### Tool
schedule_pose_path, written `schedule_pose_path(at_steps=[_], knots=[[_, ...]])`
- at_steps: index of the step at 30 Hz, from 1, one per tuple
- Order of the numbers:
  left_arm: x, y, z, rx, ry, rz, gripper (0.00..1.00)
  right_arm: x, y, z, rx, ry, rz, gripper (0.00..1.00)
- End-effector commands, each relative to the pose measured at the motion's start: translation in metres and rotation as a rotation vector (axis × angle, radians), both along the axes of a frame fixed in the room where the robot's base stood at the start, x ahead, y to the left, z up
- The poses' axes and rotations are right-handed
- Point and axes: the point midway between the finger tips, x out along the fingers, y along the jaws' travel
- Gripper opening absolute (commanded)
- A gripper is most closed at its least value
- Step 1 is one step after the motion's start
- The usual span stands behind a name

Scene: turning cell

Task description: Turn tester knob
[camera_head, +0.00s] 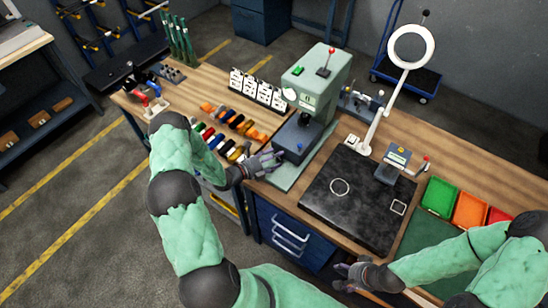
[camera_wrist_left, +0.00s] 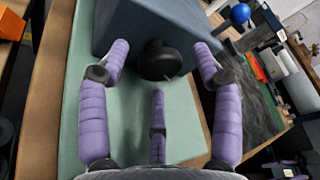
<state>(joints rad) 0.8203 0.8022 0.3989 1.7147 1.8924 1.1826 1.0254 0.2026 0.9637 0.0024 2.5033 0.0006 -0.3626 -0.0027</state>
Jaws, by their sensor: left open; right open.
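The tester (camera_head: 318,80) is a pale green machine with a dark base block (camera_head: 299,135), standing on a light green plate at the middle of the bench. Its black knob (camera_wrist_left: 160,60) sticks out of the base block's face in the left wrist view. My left gripper (camera_head: 272,163) is at the front of the base block. In the left wrist view its purple fingers are open (camera_wrist_left: 159,72), one on each side of the knob and a third below it, with gaps visible. In the head view the knob is hidden. My right gripper (camera_head: 356,273) is open and empty near the bench's front edge.
Right of the tester are a dark slab (camera_head: 355,215), a ring lamp (camera_head: 410,47) and a small display device (camera_head: 396,163). Green (camera_head: 440,196) and orange (camera_head: 470,210) bins stand further right. Coloured pieces (camera_head: 234,119) lie left.

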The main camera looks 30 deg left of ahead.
Motion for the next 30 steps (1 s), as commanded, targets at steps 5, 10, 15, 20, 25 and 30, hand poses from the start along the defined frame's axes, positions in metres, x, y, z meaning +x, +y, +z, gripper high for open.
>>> schedule_pose_path(at_steps=[5, 10, 15, 20, 25, 30], knots=[[-0.0002, 0.0, 0.0, 0.0, 0.0, 0.0, 0.26, 0.0, 0.0, 0.0, 0.0, 0.0, 0.0, 0.65], [-0.0004, -0.0001, -0.0003, 0.0, 0.002, 0.0, 0.09, 0.0, 0.0, 0.0, 0.0, 0.0, 0.0, 0.65], [-0.0003, -0.0006, 0.0007, 0.056, -0.002, 0.001, 0.09, -0.0001, 0.0001, 0.0008, 0.0, 0.0, 0.0, 0.65], [-0.0008, -0.0018, 0.0011, 0.183, -0.011, 0.0, 0.09, 0.0, 0.0, 0.0016, 0.0, 0.0, 0.0, 0.65], [-0.0012, -0.0019, 0.0007, 0.275, -0.017, -0.001, 0.08, 0.0, 0.0, 0.0015, 0.0, 0.0, 0.0, 0.65], [-0.0016, -0.0024, 0.0, 0.296, -0.018, -0.002, 0.08, 0.0001, 0.0, 0.0014, 0.0, 0.0, 0.0, 0.65]])
